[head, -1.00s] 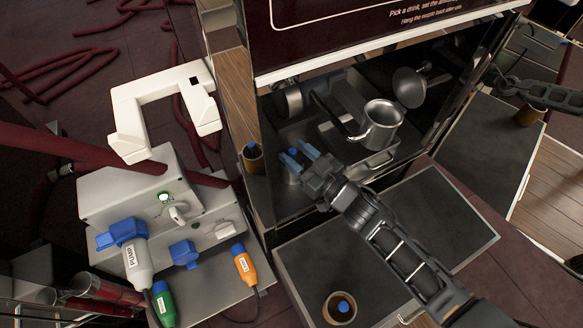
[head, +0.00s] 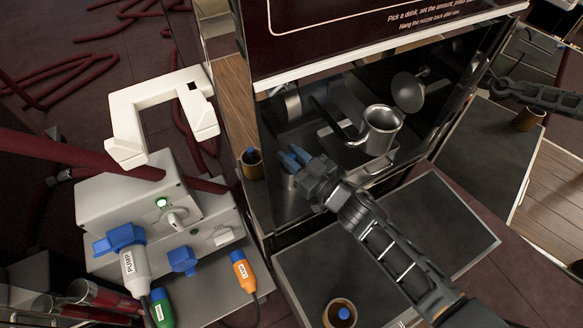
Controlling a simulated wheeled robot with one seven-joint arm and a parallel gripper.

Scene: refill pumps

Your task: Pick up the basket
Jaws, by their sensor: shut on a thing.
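My gripper (head: 296,159), with blue fingertips, reaches into the open bay of the dark dispenser. Its fingers are close together, shut on a small metallic thing low at the front left of the bay, which I take to be the basket (head: 286,182). The fingers and gripper body hide most of it, so its shape is unclear. I cannot tell whether it still touches the bay floor.
A metal jug (head: 382,131) stands in the bay to the right of my gripper. A grey pump box (head: 118,207) with coloured plugs is at left.

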